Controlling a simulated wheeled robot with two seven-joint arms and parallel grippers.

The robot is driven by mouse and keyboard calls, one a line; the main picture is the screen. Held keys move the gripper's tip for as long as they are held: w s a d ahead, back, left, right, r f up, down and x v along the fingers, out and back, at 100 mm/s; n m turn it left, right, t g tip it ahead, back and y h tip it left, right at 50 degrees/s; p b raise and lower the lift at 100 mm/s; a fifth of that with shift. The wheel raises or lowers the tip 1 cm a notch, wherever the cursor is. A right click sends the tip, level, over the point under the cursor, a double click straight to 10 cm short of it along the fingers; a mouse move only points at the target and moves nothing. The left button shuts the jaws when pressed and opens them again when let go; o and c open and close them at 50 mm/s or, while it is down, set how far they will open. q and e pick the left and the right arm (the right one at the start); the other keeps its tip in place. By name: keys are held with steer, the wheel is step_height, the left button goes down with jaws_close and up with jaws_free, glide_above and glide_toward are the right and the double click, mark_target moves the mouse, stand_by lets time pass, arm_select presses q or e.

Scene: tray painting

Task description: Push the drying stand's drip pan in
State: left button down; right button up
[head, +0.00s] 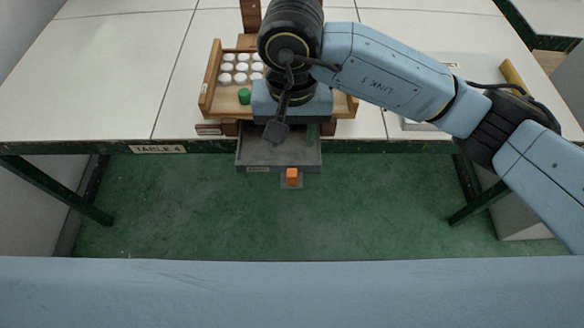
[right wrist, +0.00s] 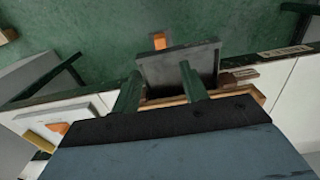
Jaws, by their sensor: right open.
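The drip pan (head: 250,158) is a shallow grey tray sticking out past the table's front edge, below the wooden drying stand (head: 208,85). An orange block-like piece (head: 292,177) sits at its front on a small grey tab. In the right wrist view the pan (right wrist: 205,55) and the orange piece (right wrist: 159,41) show beyond my fingers. My right gripper (right wrist: 160,71) is open and empty, its two green fingers apart over the pan area. My left gripper is not in view.
White round pieces (head: 241,68) and a green cylinder (head: 244,96) are on the stand. The white table (head: 100,80) is mostly bare at the left. A grey panel (head: 425,126) lies at the right. Green floor (head: 200,215) is clear in front of the pan.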

mark_target(292, 172)
step_height(292, 172, down, 11)
steer(key=shift+f+b, duration=0.1)
steer(key=shift+b, duration=0.45)
steer(key=shift+f, duration=0.65)
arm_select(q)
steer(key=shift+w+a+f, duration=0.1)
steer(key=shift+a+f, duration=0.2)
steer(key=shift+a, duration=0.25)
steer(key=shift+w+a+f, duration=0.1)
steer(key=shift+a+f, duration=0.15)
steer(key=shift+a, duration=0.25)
arm_select(e)
steer(key=shift+c, duration=0.4)
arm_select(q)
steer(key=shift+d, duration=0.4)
arm_select(e)
jaws_close()
